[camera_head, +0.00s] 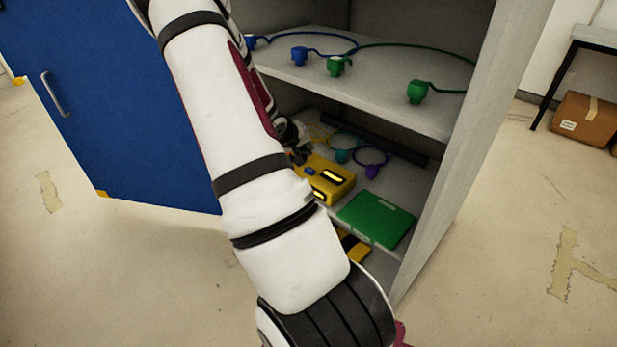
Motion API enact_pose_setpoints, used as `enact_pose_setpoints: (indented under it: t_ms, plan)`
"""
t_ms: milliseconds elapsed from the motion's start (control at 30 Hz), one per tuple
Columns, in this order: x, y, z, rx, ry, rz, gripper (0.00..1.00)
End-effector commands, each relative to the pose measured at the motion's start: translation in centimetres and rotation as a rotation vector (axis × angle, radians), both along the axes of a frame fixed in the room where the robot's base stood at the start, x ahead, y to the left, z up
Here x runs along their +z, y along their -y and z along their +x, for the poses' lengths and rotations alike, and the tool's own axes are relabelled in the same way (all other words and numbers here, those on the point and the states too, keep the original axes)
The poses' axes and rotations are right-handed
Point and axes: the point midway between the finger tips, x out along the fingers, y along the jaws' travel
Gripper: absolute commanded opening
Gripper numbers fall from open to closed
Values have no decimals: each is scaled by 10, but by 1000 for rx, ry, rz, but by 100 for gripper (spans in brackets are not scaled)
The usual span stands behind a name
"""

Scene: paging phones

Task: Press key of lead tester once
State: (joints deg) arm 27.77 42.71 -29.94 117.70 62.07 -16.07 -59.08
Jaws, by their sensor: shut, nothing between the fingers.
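A yellow box (338,193), which looks like the lead tester, sits on the lower shelf of the cabinet. It has lit yellow strips on its top and front, and a small blue key (309,171) on top near its left side. My gripper (297,157) shows only in part beyond my white arm, close to the box's back left corner and the blue key. It is shut and holds nothing. Whether it touches the key cannot be told, since my arm hides part of the box and gripper.
A green flat case (376,219) lies right of the yellow box. Teal and purple (372,170) plugs with looped leads lie behind it. The upper shelf (380,103) holds blue and green (418,92) plugs with leads, above my gripper. The blue door (100,100) stands open at left.

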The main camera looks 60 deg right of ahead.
Motion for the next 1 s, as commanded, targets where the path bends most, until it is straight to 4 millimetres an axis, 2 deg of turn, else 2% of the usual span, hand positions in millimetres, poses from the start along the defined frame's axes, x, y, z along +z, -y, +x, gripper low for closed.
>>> enact_pose_setpoints:
  t_ms: [33,200,400,1000]
  plan:
    - [-9,0,0,-1,1,0,0]
    - [-27,0,0,1,-2,1,0]
    - [-43,0,0,1,-1,0,0]
    - [-44,0,0,1,-1,0,0]
